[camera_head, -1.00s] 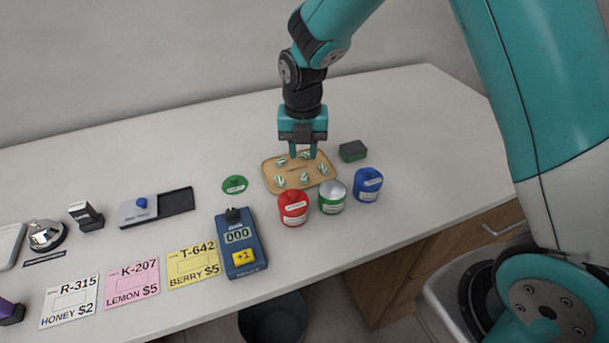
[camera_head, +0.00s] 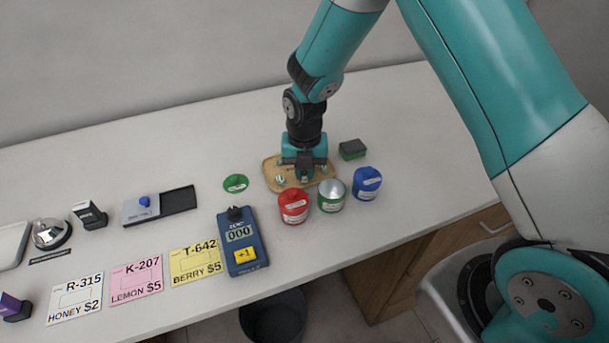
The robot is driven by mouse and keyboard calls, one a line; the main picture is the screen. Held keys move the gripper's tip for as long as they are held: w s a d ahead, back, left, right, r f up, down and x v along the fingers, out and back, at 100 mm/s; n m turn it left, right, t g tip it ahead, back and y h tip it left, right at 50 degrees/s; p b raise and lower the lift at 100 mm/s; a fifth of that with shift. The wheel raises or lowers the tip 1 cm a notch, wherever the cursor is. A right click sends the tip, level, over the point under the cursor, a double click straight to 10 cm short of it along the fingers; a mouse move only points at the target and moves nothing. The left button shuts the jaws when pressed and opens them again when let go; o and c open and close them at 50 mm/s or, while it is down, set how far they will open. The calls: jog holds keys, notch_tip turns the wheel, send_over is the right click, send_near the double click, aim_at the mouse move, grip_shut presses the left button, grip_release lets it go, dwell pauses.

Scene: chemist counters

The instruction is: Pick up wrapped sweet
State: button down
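A tan tray (camera_head: 272,186) lies on the counter and holds wrapped sweets with green and white stripes. One sweet (camera_head: 280,179) shows clear at the tray's left front. Another sweet (camera_head: 304,180) shows in part at the front middle, right below my gripper. The other sweets are hidden behind my gripper and wrist. My gripper (camera_head: 304,175) points down, low over the middle of the tray. Its fingertips are too small and covered to tell whether they are open or shut on a sweet.
In front of the tray stand a red jar (camera_head: 293,207), an open green-labelled tin (camera_head: 331,196) and a blue jar (camera_head: 366,184). A green lid (camera_head: 235,183) lies left, a dark green sponge-like block (camera_head: 352,149) right. A blue counter device (camera_head: 241,243) reads 000.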

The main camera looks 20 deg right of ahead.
aim_at(304, 172)
dwell(0.4)
notch_tip(304, 172, up, 20)
jog(key=b, duration=0.1)
dwell(0.3)
